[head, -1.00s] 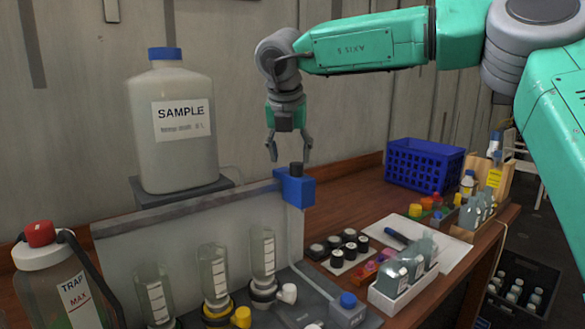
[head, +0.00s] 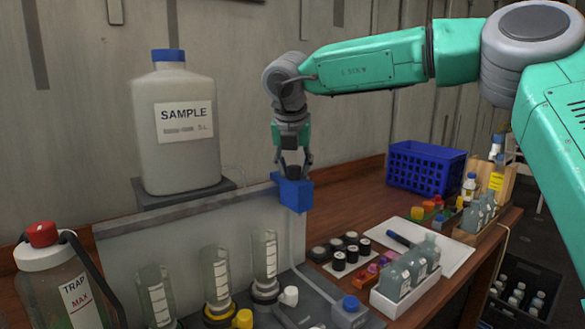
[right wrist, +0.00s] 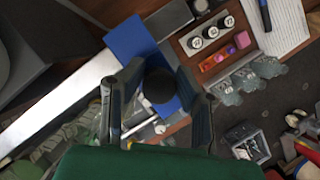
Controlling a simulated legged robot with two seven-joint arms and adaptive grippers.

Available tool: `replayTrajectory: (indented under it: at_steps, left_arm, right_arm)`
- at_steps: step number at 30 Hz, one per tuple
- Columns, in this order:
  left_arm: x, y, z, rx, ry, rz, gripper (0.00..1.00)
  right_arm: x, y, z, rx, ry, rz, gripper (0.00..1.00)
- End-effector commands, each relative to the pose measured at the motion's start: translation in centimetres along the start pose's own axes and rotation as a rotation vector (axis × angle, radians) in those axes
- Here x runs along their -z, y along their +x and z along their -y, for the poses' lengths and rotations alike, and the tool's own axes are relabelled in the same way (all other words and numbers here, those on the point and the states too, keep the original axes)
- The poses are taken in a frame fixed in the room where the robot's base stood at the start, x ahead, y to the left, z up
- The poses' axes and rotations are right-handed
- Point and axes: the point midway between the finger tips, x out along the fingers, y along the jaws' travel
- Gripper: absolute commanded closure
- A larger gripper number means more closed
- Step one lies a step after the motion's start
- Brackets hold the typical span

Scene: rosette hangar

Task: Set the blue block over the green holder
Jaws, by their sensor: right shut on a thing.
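The blue block (head: 296,194) sits at the right end of the upright grey panel (head: 190,225), at its top edge. My right gripper (head: 293,168) is above it, fingers pointing down, shut on the block's black knob. In the right wrist view the round black knob (right wrist: 160,86) is between the two fingers, with the flat blue block (right wrist: 140,45) behind it. I cannot make out a green holder in either view. My left gripper is not in view.
A large sample jug (head: 175,120) stands behind the panel, left of my gripper. Upright cylinders (head: 215,275) stand in front of the panel. A blue crate (head: 426,168), black caps (head: 338,261) and a white bottle tray (head: 392,303) are to the right.

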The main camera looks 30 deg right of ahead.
Motion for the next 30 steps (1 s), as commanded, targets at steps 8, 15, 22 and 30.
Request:
replayTrajectory:
  at_steps: [8, 15, 22, 30]
  left_arm:
    - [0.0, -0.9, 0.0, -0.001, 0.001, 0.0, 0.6]
    - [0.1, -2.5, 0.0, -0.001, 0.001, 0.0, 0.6]
    - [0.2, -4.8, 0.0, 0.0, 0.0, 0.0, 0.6]
    - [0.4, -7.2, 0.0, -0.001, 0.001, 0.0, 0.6]
  right_arm:
    - [2.6, -1.7, -3.1, -0.004, -0.003, 0.005, 1.0]
    - [8.1, -4.0, -9.0, 0.004, -0.008, 0.006, 1.0]
    - [13.2, -6.1, -14.4, 0.002, -0.005, 0.004, 1.0]
    - [18.0, -8.1, -19.6, -0.003, -0.001, 0.002, 1.0]
